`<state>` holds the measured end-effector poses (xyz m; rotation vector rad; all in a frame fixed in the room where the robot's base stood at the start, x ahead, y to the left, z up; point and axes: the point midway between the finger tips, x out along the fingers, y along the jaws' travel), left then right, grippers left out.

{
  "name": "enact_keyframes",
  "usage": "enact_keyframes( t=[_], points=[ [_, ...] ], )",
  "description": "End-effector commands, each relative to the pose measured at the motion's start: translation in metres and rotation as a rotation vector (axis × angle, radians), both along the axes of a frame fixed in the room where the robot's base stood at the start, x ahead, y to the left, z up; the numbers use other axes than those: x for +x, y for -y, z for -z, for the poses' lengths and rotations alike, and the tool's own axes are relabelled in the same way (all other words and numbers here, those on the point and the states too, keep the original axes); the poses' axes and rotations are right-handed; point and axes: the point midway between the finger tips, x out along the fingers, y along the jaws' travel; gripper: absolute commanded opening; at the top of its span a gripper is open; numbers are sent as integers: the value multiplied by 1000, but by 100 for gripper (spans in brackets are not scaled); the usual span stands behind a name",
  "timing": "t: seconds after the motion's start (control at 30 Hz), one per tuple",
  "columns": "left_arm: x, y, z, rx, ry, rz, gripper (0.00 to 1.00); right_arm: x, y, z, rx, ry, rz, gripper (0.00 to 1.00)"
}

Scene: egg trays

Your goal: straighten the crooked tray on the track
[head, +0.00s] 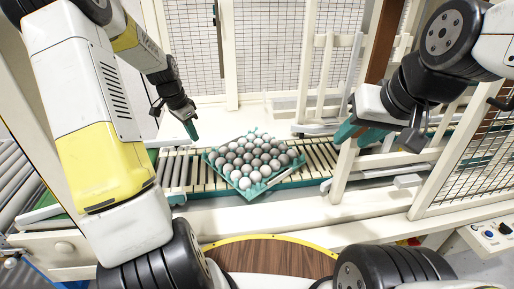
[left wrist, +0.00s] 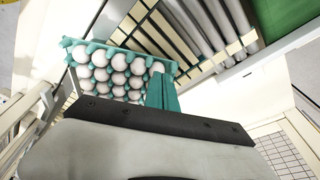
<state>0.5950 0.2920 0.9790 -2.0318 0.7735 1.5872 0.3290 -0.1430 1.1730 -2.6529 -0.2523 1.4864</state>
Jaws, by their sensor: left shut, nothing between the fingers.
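The teal tray (head: 246,197) is full of pale and greyish eggs and sits on the roller track (head: 310,160). Its sides lie at an angle to the track, with one corner towards me. My left gripper (head: 192,131) is shut and empty, above the far side of the track, left of the tray and apart from it in the head view. In the left wrist view, its teal fingers (left wrist: 163,93) appear in front of the tray (left wrist: 110,46), overlapping its edge. My right gripper (head: 360,133) hangs right of the tray, away from it; its finger gap is unclear.
Cream posts and a rail (head: 345,172) stand in front of the track at the right. Mesh panels (head: 270,45) close off the back. The track is bare on both sides of the tray. A control box (head: 492,234) is at the right edge.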

Motion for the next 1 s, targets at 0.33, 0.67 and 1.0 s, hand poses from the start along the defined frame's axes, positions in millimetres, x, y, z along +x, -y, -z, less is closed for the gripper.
enact_keyframes(
  t=[0.33, 0.67, 1.0],
  points=[
    [3, -4, 32, -9, -5, 15, 0, 0, 0, 0, 0, 0, 0, 36],
    [3, -4, 82, -9, -5, 14, 0, 0, 0, 0, 0, 0, 0, 36],
    [3, -4, 121, -6, -3, 14, 0, 0, 0, 0, 0, 0, 0, 36]
  ],
)
